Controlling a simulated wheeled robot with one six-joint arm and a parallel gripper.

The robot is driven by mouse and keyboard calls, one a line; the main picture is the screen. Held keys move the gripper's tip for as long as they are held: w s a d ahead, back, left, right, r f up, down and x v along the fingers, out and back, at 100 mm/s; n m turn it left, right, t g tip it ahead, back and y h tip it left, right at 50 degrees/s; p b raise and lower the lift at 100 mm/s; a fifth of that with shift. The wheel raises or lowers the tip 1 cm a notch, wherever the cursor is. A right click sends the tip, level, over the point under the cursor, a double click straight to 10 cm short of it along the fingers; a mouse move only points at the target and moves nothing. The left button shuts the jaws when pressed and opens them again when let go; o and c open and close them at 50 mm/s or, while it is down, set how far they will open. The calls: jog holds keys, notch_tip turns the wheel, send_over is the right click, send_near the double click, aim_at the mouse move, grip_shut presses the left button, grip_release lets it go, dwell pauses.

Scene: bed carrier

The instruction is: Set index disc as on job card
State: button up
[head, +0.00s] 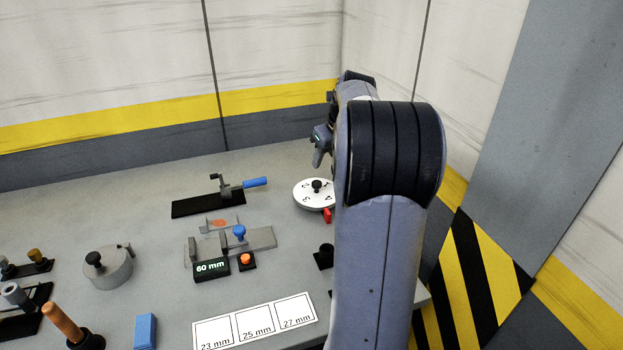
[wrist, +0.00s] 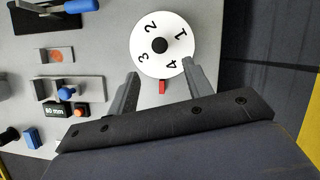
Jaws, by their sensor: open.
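The white index disc (head: 314,193) lies on the grey bench, partly hidden behind my arm in the head view. It has a black centre knob and black numbers. No job card is identifiable.
A blue-handled clamp (head: 228,194) stands left of the disc. A slide with a blue knob (head: 239,232) and a "60 mm" display (head: 211,268) is nearer. Cards (head: 255,322) reading 23, 25 and 27 mm lie in front. A round grey pot (head: 108,268) stands left.

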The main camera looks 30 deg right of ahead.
aim_at(317, 183)
jog(key=x, duration=1)
jog(key=shift+a+f, duration=0.1)
jog(key=shift+c, duration=0.3)
jog(key=shift+s, duration=0.1)
jog(key=c, duration=0.9)
